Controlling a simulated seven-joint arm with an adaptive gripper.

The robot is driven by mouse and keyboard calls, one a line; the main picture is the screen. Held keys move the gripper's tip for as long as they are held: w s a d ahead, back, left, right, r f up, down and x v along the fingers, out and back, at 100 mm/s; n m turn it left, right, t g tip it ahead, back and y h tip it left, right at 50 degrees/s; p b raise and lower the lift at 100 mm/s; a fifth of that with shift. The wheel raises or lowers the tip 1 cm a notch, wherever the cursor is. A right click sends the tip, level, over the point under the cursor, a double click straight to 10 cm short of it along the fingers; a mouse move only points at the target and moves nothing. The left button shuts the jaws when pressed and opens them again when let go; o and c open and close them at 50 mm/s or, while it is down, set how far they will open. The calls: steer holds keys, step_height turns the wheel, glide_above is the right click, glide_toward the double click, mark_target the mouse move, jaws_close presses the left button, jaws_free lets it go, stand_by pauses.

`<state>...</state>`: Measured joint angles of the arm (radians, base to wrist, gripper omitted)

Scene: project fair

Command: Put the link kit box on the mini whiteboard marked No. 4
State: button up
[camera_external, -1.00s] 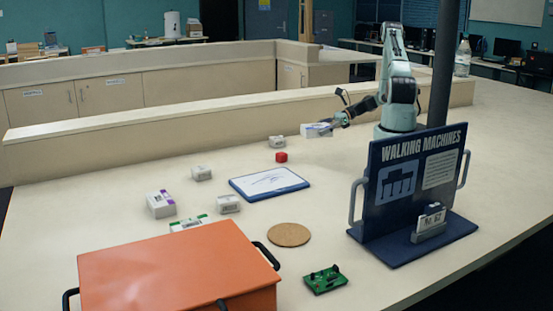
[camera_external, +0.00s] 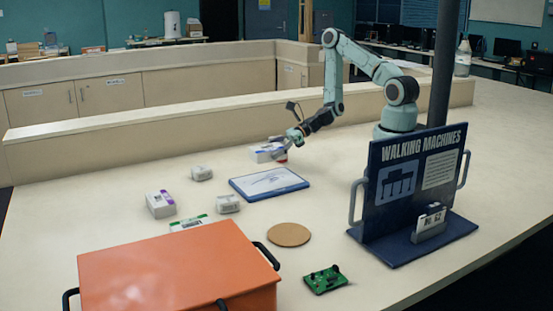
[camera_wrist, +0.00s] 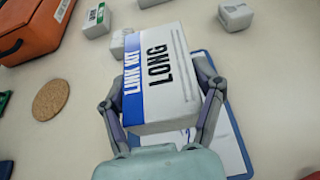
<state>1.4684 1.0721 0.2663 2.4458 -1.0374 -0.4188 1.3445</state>
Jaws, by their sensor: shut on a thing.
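The link kit box (camera_external: 264,153) is white with a blue band. In the wrist view the box (camera_wrist: 168,75) reads "LINK KIT LONG". My gripper (camera_external: 284,144) is shut on it, with one finger on each side in the wrist view (camera_wrist: 160,88). The box is held behind and above the back edge of the mini whiteboard (camera_external: 262,190), which lies flat with a blue frame and dark scribbles. The whiteboard also shows in the wrist view (camera_wrist: 232,158), partly hidden by the box and the right finger. No "No. 4" mark is legible.
Small white boxes stand left of the whiteboard: one behind (camera_external: 202,173), one in front (camera_external: 228,204), a purple-marked one (camera_external: 160,204) and a green-marked one (camera_external: 188,223). A cork disc (camera_external: 289,234), orange case (camera_external: 180,270), green circuit board (camera_external: 325,279) and blue display stand (camera_external: 415,190) are nearer the camera.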

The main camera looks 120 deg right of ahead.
mark_target(271, 181)
step_height(271, 181, down, 7)
stand_by(0.3)
steer(key=shift+f, duration=0.1)
steer(key=o, duration=1.2)
